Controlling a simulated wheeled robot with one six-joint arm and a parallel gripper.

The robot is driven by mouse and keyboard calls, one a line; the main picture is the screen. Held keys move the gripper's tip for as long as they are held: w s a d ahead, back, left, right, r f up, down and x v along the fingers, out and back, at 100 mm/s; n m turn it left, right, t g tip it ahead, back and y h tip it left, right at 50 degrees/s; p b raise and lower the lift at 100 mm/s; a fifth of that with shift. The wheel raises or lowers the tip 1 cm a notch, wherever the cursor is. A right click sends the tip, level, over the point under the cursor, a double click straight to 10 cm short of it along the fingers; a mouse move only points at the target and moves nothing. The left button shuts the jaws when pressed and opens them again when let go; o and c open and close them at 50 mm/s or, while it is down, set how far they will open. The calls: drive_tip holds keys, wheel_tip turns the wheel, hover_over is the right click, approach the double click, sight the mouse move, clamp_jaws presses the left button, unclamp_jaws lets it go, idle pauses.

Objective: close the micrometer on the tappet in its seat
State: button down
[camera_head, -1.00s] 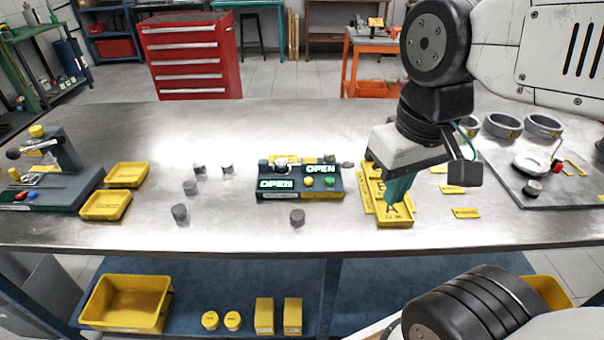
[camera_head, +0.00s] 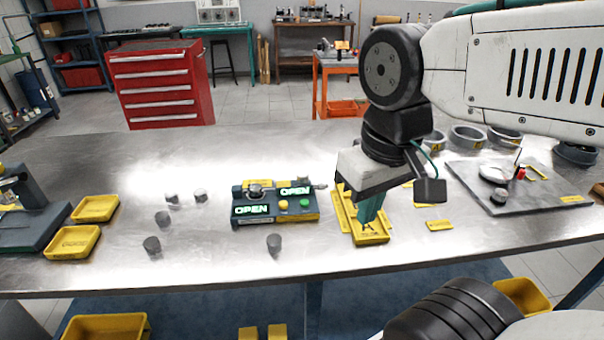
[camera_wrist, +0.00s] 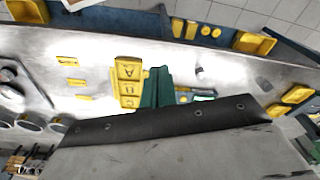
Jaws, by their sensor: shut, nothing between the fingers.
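The micrometer fixture (camera_head: 276,219), a dark teal box, stands mid-table. Two lit displays on it read OPEN, and it has a yellow button (camera_head: 283,205) and a green button (camera_head: 304,203). A round metal piece (camera_head: 256,189) sits at its top left; I cannot tell whether it is the tappet in its seat. The fixture's spindle end (camera_head: 320,186) sticks out at the right. My gripper (camera_head: 366,212), with green fingers, is shut and empty above the yellow tray, to the right of the fixture. The fingers also show in the wrist view (camera_wrist: 156,88).
Several dark cylinders (camera_head: 152,245) stand left of and in front of the fixture. The yellow tray (camera_head: 371,239) marked A lies under my gripper. Two yellow bins (camera_head: 73,242) are at the left. A grey plate with a gauge (camera_head: 517,203) and metal rings (camera_head: 467,136) are at the right.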

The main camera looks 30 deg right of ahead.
drive_tip(key=c, duration=1.5)
unclamp_jaws()
drive_tip(key=shift+f, duration=0.1)
drive_tip(key=o, duration=0.4)
drive_tip(key=shift+w+d+f+g, duration=0.1)
drive_tip(key=shift+w+f+g, duration=0.15)
drive_tip(key=shift+f+g, duration=0.05)
drive_tip(key=shift+c, duration=0.2)
drive_tip(key=m+g, duration=0.1)
drive_tip(key=m, duration=1.3)
hover_over(302, 174)
drive_tip(key=shift+s+f, duration=0.25)
drive_tip(key=shift+f, duration=1)
drive_tip(key=shift+w+d+r+m, duration=0.1)
drive_tip(key=shift+w+r+m, duration=0.15)
drive_tip(key=shift+m, duration=0.15)
drive_tip(key=shift+f+m, duration=0.2)
drive_tip(key=shift+m, duration=0.3)
wheel_tip(302, 174, down, 8)
drive_tip(key=shift+r, duration=0.25)
